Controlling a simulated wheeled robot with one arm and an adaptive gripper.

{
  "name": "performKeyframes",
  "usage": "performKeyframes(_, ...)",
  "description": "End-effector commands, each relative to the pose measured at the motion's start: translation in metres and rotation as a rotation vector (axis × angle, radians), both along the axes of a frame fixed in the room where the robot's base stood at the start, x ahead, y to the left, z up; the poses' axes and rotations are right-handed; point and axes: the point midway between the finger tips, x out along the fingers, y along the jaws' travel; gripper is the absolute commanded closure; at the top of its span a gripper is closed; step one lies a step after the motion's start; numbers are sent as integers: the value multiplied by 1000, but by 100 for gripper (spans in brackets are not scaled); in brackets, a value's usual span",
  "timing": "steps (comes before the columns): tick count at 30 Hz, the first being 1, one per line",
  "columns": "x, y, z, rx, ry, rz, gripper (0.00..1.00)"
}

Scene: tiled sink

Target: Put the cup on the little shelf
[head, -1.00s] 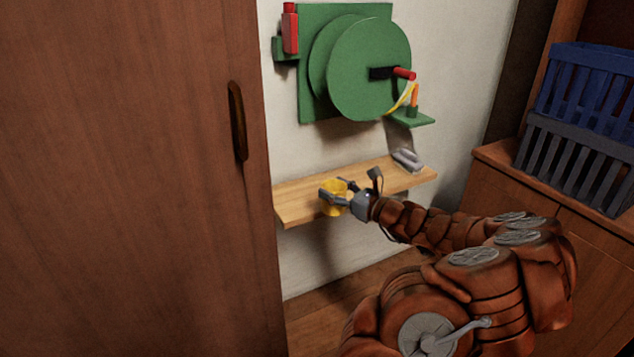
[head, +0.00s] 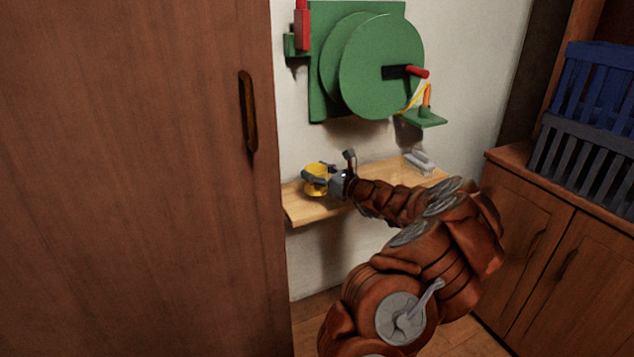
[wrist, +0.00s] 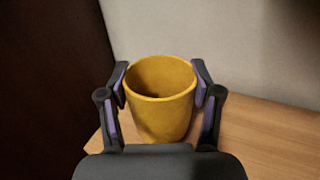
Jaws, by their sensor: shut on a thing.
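The yellow cup (head: 314,184) is upright at the left part of the little wooden shelf (head: 300,210) on the wall. My gripper (head: 318,178) is shut on the cup. In the wrist view, the cup (wrist: 160,108) sits between the two fingers of my gripper (wrist: 160,82), with a finger pad on each side. Its open top faces up and the inside looks empty. The shelf (wrist: 270,135) shows behind and to the right of the cup. I cannot tell whether the cup's base touches the shelf, as it is hidden.
A grey object (head: 420,162) lies at the shelf's right end. A green hose reel (head: 380,65) hangs on the wall above. A tall brown cabinet (head: 130,180) stands close on the left. Blue and grey crates (head: 590,150) rest on a cupboard at right. The shelf's middle looks bare.

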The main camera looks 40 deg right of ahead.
Motion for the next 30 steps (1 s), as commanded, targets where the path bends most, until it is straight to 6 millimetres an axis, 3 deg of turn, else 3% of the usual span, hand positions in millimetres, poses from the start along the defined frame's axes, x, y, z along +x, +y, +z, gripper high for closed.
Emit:
performKeyframes(3,8,0,-6,-1,2,2,71)
performKeyframes(9,7,-1,-34,1,0,1,71)
performKeyframes(23,6,-1,-38,0,-2,1,71)
performKeyframes(24,6,-1,-38,-1,-2,1,32)
performKeyframes(30,6,-1,-38,-1,-1,1,11)
